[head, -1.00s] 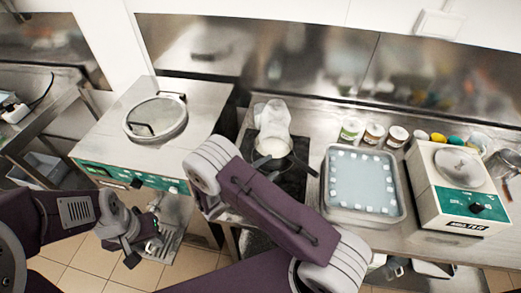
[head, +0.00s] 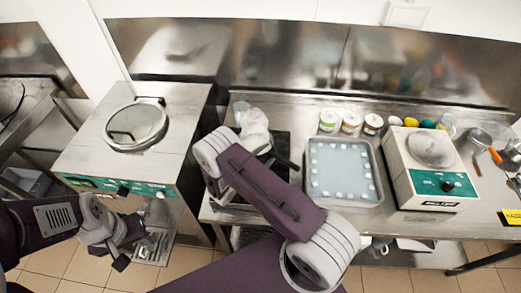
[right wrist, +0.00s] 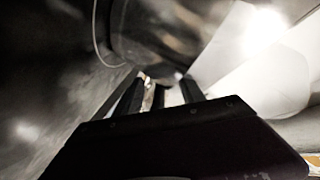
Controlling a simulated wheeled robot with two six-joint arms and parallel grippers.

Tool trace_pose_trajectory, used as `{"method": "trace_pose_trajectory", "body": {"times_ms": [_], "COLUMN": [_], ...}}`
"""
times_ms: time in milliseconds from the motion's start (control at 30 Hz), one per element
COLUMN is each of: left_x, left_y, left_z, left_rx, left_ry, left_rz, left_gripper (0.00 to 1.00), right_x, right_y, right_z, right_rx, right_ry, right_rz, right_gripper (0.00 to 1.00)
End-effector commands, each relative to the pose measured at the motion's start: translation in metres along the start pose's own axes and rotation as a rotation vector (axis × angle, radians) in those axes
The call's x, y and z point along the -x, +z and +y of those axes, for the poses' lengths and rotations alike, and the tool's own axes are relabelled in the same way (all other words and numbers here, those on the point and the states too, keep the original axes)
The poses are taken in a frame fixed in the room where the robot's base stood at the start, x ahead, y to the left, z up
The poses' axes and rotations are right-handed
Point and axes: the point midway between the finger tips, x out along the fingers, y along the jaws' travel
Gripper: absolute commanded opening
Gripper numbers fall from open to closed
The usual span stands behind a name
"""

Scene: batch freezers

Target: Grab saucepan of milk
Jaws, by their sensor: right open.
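The saucepan is mostly hidden behind my right arm in the head view; its dark handle (head: 286,161) sticks out to the lower right. In the right wrist view a dark, rounded, shiny body, apparently the saucepan (right wrist: 165,35), is just beyond the fingers. Its milk is not clearly visible now. My right gripper (right wrist: 160,92) is open, with its fingers pointing towards that body; I cannot tell whether they touch it. The head view hides this gripper behind the arm. My left gripper (head: 128,252) hangs low before the left freezer, its jaw opening unclear.
A whitish translucent container (head: 254,121) stands behind the saucepan. A tray of pale blue liquid with white cubes (head: 376,202) and a small white machine (head: 398,172) are to the right. Several jars (head: 351,122) line the back. The batch freezer (head: 180,110) is at left.

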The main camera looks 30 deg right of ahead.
Motion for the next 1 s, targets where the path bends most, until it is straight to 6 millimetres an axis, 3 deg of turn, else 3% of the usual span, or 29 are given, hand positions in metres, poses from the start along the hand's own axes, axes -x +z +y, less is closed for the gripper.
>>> {"method": "trace_pose_trajectory", "body": {"times_ms": [133,300,1000], "left_x": [-0.0008,-0.0008,-0.0011], "left_y": [0.0002,0.0002,0.0002], "left_z": [0.0,0.0,0.0], "left_rx": [0.0,0.0,0.0], "left_ry": [0.0,0.0,0.0], "left_rz": [0.0,0.0,0.0], "left_gripper": [0.36,0.36,0.36], "right_x": [0.0002,0.0004,0.0002], "right_y": [0.0005,0.0005,0.0005], "right_z": [0.0005,0.0007,0.0029], "right_rx": [0.0,0.001,0.006], "right_ry": [0.0,0.001,0.004], "right_rz": [0.0,0.0,0.0], "right_gripper": [0.44,0.0,0.0]}}
